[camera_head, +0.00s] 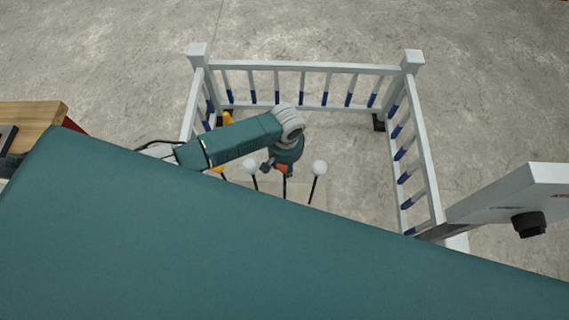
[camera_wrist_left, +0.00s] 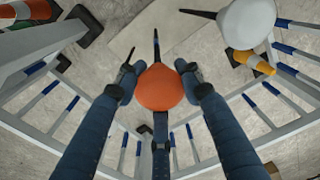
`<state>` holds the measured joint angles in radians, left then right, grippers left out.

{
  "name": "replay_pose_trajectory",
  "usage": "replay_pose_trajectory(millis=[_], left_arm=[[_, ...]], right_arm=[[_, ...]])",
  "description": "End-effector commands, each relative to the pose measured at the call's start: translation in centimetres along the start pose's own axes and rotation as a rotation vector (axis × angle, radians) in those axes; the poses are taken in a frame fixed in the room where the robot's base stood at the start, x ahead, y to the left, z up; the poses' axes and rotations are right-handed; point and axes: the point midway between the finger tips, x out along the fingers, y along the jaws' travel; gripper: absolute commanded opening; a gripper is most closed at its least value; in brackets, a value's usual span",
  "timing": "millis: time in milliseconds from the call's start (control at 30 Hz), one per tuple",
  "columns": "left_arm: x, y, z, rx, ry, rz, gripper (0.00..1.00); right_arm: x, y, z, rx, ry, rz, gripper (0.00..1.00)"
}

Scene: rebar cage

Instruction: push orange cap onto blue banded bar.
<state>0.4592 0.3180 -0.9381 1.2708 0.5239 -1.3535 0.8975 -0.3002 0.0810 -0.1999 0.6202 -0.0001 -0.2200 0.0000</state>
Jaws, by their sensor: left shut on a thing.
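The orange cap (camera_wrist_left: 160,88) is a rounded dome between the fingers of my left gripper (camera_wrist_left: 158,85) in the left wrist view. The fingers are shut on it. In the head view a sliver of the orange cap (camera_head: 282,168) shows below my left gripper (camera_head: 277,167). A dark upright bar (camera_head: 285,188) stands under it there. In the left wrist view a thin dark bar (camera_wrist_left: 156,43) runs out from behind the cap. Its blue band is not clear, and I cannot tell whether cap and bar touch. My right gripper is not in view.
Neighbouring dark bars carry white caps, one to the left (camera_head: 250,167) and one to the right (camera_head: 319,168). One white cap (camera_wrist_left: 248,22) is close by in the wrist view. White railing (camera_head: 305,67) with blue-banded balusters surrounds the spot. A yellow cone (camera_head: 228,118) stands inside its corner.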

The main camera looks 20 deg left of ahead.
Motion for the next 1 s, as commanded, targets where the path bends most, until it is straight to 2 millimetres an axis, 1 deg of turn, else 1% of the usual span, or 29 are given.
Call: replay_pose_trajectory(millis=[667, 700, 767, 800, 1000], left_arm=[[1.8, 0.1, 0.1, 0.001, 0.001, 0.001, 0.22], [1.6, 0.1, 0.0, 0.001, 0.001, 0.001, 0.44], [1.6, 0.1, 0.0, 0.001, 0.001, 0.001, 0.56], [1.6, 0.1, 0.0, 0.001, 0.001, 0.001, 0.6], [1.6, 0.1, 0.0, 0.0, 0.001, 0.001, 0.6]], right_arm=[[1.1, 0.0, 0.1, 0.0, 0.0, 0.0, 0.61], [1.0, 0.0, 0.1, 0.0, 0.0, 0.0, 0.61], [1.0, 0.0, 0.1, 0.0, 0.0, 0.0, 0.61], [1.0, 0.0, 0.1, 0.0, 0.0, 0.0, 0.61], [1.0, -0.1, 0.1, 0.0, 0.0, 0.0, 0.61]])
